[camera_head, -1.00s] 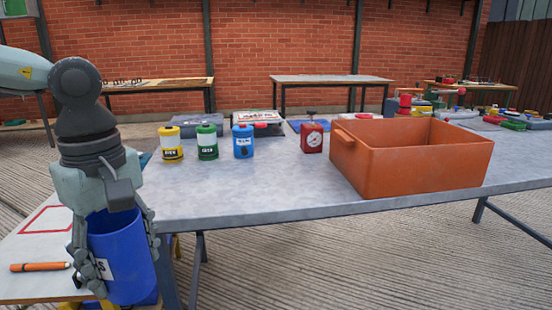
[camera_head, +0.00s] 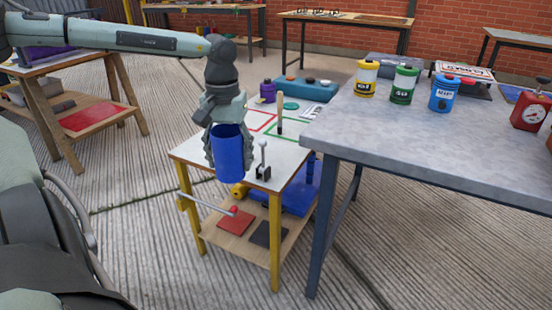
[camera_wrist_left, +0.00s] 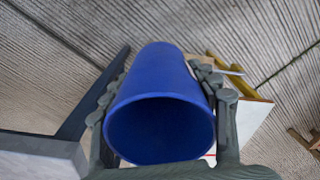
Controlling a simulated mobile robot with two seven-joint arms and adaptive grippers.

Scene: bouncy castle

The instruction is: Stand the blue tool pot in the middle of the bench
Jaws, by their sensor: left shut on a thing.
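The blue tool pot (camera_head: 229,155) is a plain cylinder, held upright in my left gripper (camera_head: 228,168), which is shut on it with fingers on both sides. In the head view it hangs in front of the small side table's near left part. In the left wrist view the pot (camera_wrist_left: 160,125) shows its open mouth between the fingers (camera_wrist_left: 160,88); its inside looks dark. The grey-topped bench (camera_head: 440,150) stands to the right, apart from the pot. The bench edge also shows in the left wrist view (camera_wrist_left: 40,158). My right gripper is out of view.
The side table (camera_head: 190,151) holds upright tools. A wooden stand (camera_head: 45,100) is farther left.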

